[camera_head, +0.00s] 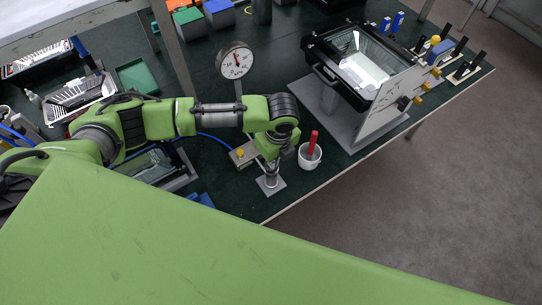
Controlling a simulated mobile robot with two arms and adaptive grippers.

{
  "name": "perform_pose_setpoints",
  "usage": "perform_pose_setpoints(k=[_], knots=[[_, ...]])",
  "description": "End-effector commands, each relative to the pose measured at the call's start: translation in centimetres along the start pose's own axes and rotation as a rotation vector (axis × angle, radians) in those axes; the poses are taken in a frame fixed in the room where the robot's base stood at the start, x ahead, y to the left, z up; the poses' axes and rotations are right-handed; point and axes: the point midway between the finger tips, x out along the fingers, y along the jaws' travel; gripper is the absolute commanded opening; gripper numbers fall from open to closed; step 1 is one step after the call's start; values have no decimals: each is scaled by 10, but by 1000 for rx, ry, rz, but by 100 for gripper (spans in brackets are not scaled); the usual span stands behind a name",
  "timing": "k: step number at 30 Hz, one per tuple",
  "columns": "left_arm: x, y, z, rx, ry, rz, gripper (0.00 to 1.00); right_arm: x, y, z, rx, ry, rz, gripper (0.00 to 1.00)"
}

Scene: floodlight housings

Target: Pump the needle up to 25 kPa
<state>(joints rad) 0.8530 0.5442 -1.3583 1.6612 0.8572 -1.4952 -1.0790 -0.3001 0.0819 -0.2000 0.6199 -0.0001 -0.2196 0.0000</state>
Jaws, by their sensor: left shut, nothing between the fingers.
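A round white pressure gauge (237,61) stands on a post at the back middle of the green bench. Its needle points roughly upward, but the scale is too small to read. A small metal pump (271,183) on a square plate stands near the bench's front edge. My left gripper (269,165) is shut, pointing down right above the pump. Its fingertips are small and partly merge with the pump, so I cannot tell whether they touch it. A blue hose (215,138) runs to a metal block with a yellow knob (241,153) beside the pump. My right gripper is not in view.
A white cup (310,158) with a red-handled tool stands just right of the pump. A black-framed glass housing (340,57) on a grey stand fills the back right. A green tray (137,76) and colored bins (190,23) lie behind my left arm.

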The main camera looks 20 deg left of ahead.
Motion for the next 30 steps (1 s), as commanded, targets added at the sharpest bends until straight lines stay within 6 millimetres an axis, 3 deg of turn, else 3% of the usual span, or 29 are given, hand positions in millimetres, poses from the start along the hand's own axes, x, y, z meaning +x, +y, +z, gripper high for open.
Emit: perform_pose_setpoints(k=[3, 6, 17, 20, 30], knots=[[-10, 2, -19, 7, 11, 6, 0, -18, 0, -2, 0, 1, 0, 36], [-12, 2, -28, 6, 8, 6, 0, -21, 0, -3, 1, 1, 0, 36], [-15, 1, -27, 2, 5, 2, 0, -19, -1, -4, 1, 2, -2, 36], [-28, 0, -27, 2, 6, 0, 0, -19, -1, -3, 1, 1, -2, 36], [-98, 0, -28, 4, 5, 0, 0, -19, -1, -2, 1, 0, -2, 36]])
